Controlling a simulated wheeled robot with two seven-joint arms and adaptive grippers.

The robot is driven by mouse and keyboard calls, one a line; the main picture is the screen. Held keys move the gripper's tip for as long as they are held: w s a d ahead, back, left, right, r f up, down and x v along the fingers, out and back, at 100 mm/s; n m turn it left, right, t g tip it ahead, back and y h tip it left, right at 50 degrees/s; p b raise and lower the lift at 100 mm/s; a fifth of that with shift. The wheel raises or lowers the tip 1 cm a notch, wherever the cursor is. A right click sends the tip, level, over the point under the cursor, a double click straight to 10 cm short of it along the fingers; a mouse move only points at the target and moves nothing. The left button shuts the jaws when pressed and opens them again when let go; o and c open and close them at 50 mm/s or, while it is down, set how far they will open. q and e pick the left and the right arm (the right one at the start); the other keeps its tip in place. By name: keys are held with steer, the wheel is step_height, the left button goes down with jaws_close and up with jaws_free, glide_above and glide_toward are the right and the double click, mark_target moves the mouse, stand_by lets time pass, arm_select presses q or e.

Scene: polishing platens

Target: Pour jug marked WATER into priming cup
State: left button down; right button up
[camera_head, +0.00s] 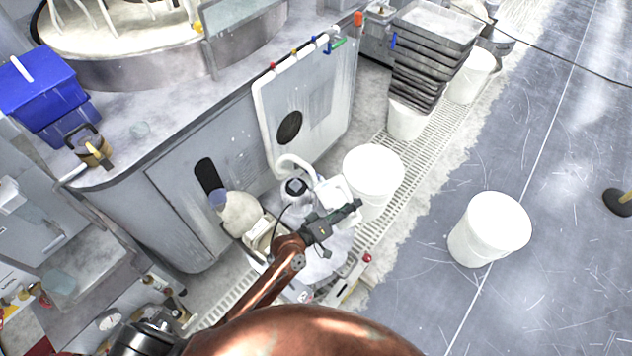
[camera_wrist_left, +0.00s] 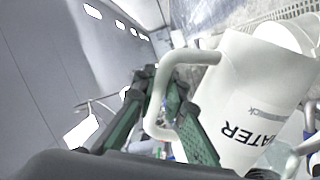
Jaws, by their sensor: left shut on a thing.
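The white jug marked WATER (camera_wrist_left: 262,105) fills the right of the left wrist view, its lettering tilted. Its looped handle (camera_wrist_left: 158,95) runs between the green-padded fingers of my left gripper (camera_wrist_left: 160,112), which is shut on it. In the head view my left gripper (camera_head: 330,226) is low beside the cabinet, with the white jug (camera_head: 334,192) just beyond it, partly hidden. My right gripper is not in view.
A jug with a blue cap (camera_head: 238,212) stands left of my gripper. White buckets (camera_head: 373,172) and (camera_head: 490,228) stand on the right, the latter on open floor. Stacked trays (camera_head: 434,45) rise behind.

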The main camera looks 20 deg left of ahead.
arm_select(q)
steer(key=shift+w+a+r+n+p, duration=0.25)
steer(key=shift+r+n+p, duration=0.15)
steer(key=shift+r, duration=0.2)
steer(key=shift+w+a+r+n+p, duration=0.2)
steer(key=shift+r+n+p, duration=0.15)
steer(key=shift+r, duration=0.2)
stand_by(4.3)
